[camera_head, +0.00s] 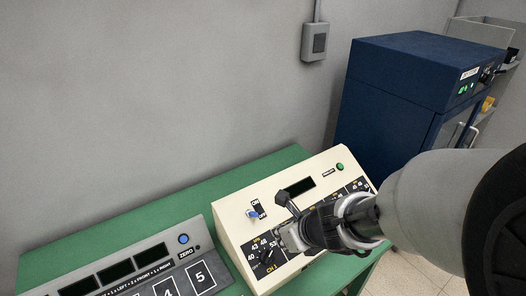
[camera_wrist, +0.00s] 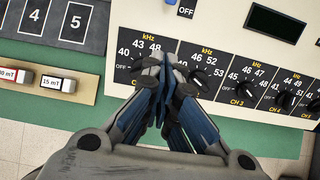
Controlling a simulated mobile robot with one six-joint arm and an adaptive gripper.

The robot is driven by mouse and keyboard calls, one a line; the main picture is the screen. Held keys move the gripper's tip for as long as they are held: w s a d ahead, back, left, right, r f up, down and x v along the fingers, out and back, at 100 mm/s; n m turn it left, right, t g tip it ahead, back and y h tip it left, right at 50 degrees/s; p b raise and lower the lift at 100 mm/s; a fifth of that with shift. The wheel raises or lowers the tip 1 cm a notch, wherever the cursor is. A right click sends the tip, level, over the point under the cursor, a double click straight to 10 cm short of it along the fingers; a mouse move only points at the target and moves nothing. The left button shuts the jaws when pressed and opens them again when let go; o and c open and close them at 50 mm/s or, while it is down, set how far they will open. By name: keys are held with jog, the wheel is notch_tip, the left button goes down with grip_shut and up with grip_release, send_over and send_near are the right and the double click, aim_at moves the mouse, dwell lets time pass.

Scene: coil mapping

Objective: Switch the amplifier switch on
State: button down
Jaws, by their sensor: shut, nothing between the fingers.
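A blue toggle switch (camera_head: 252,213) stands on the cream panel box (camera_head: 232,218), with ON and OFF labels beside it. I cannot tell its position for sure. In the wrist view, the OFF label (camera_wrist: 186,12) and a bit of blue show at the top edge. My gripper (camera_head: 284,236) is over the lower part of the box, to the right of and below the switch in the head view. In the wrist view, my gripper (camera_wrist: 165,68) is shut and empty, its fingertips over the row of kHz dials, hiding part of them. It is apart from the switch.
The box carries a dark display (camera_wrist: 275,22), several dials and a green button (camera_head: 340,166). A grey panel (camera_head: 130,268) with a blue button and numbered squares stands to the left on the green table (camera_head: 160,212). A blue cabinet (camera_head: 395,85) stands behind right.

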aim_at(264, 240)
jog(key=shift+f, duration=0.1)
jog(key=b+x, duration=0.6)
jog(key=x, duration=0.4)
jog(key=shift+a+f+b, duration=0.15)
jog(key=shift+f+b, duration=0.15)
jog(key=shift+b, duration=0.1)
jog(key=r+p, duration=0.2)
jog(key=w+r+p, duration=0.1)
jog(key=shift+a+r, duration=0.15)
jog(key=shift+a, duration=0.15)
jog(key=shift+w+a+r+p, duration=0.25)
jog(key=shift+w+r+p, duration=0.15)
jog(key=shift+d+r+p, duration=0.1)
jog(key=shift+p, duration=0.2)
jog(key=shift+r+p, duration=0.15)
jog(key=shift+p, duration=0.2)
jog(key=shift+g+p, duration=0.3)
jog(key=shift+p, duration=0.05)
